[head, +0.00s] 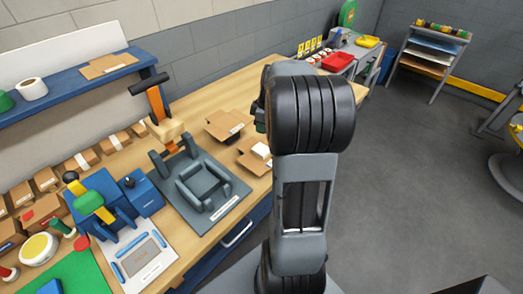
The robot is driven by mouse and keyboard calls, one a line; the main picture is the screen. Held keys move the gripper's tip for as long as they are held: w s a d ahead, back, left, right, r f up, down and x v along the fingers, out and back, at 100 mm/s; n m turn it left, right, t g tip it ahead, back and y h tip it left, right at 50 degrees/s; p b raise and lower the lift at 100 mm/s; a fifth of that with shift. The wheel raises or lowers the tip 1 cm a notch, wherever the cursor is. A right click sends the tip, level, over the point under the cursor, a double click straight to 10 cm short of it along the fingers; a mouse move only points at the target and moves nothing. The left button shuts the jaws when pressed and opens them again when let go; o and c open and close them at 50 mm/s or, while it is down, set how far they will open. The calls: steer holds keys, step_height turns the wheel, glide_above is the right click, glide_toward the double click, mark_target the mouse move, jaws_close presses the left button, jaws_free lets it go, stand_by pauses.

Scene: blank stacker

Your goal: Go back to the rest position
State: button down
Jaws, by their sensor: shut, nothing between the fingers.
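My arm (303,195) stands upright in the middle of the head view, with its thick dark joint at the top. The far part of the arm is hidden behind this joint; only a small dark piece shows at its left edge. My gripper's fingers cannot be seen, and no held object shows.
A wooden workbench (205,235) runs along the wall at left. It carries a grey fixture plate (232,204), a blue machine (97,205), an orange-handled press (157,104) and open cardboard boxes (224,124). A rack (431,58) stands far right. Grey floor (415,175) at right is clear.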

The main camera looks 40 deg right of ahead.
stand_by(0.4)
steer(key=s+m, duration=0.1)
steer(key=m, duration=0.1)
steer(key=a+f+m, duration=0.1)
steer(key=m, duration=0.1)
steer(key=s+m, duration=0.1)
steer(key=m, duration=0.1)
steer(key=shift+s+a+f+m, duration=0.3)
steer(key=shift+a+f, duration=0.05)
steer(key=s+a+r+t, duration=0.1)
steer(key=s+a, duration=0.2)
steer(key=a, duration=0.3)
steer(key=s+a+r+m+h, duration=0.1)
steer(key=s+a+r, duration=0.1)
steer(key=a, duration=0.4)
steer(key=s+a+r+t, duration=0.1)
steer(key=s+a+r, duration=0.1)
steer(key=s+a, duration=0.2)
steer(key=a, duration=0.3)
steer(key=shift+s+r+t, duration=0.25)
steer(key=shift+t, duration=0.05)
